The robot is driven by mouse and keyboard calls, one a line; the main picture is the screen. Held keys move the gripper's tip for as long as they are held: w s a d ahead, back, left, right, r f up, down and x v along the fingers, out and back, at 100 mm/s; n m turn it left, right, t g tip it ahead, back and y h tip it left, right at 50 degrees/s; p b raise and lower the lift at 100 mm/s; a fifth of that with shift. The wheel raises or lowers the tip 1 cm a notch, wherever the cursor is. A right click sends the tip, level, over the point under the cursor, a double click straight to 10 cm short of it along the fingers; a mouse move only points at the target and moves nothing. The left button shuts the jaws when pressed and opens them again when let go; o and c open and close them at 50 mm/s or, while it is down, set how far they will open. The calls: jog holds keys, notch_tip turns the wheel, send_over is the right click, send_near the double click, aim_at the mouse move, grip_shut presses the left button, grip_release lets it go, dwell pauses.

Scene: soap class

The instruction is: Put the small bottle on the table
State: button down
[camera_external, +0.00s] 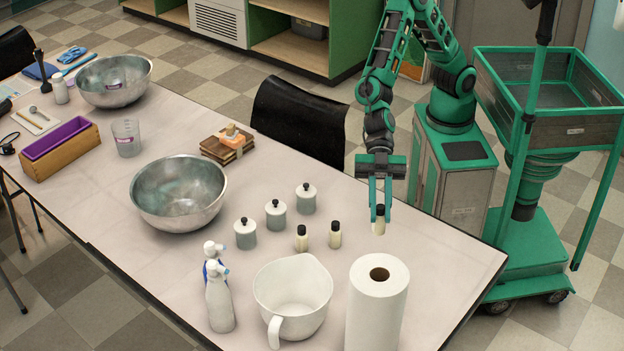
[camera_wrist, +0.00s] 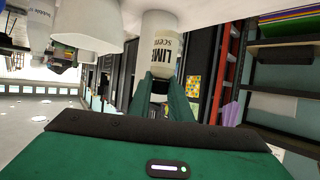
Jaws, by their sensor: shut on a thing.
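A small cream bottle with a black cap (camera_external: 379,226) is held between the fingers of my gripper (camera_external: 380,196) at the right part of the table (camera_external: 440,249). In the wrist view the bottle (camera_wrist: 161,45) shows a label reading "LIME SCENT", and my gripper (camera_wrist: 178,97) is closed around its dark cap. The bottle looks upright. I cannot tell whether its base touches the table or hangs just above it. Two similar small bottles stand to its left, one nearer (camera_external: 335,235) and one farther left (camera_external: 302,239).
A paper towel roll (camera_external: 377,310) and a white pitcher (camera_external: 293,295) stand in front of the held bottle. Several grey jars (camera_external: 276,214), spray bottles (camera_external: 218,299) and a steel bowl (camera_external: 180,193) are farther left. The tabletop right of the bottle is clear up to its edge.

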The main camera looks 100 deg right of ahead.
jog(key=shift+r, duration=0.9)
jog(key=w+d+f+m+t+h, duration=0.1)
jog(key=w+d+f+m+t, duration=0.15)
jog(key=w+d, duration=0.5)
jog(key=m+t+h, duration=0.8)
jog(key=m, duration=0.2)
send_over(254, 175)
notch_tip(254, 175, down, 10)
jog(key=shift+a+f, duration=0.1)
jog(key=shift+f, duration=1.75)
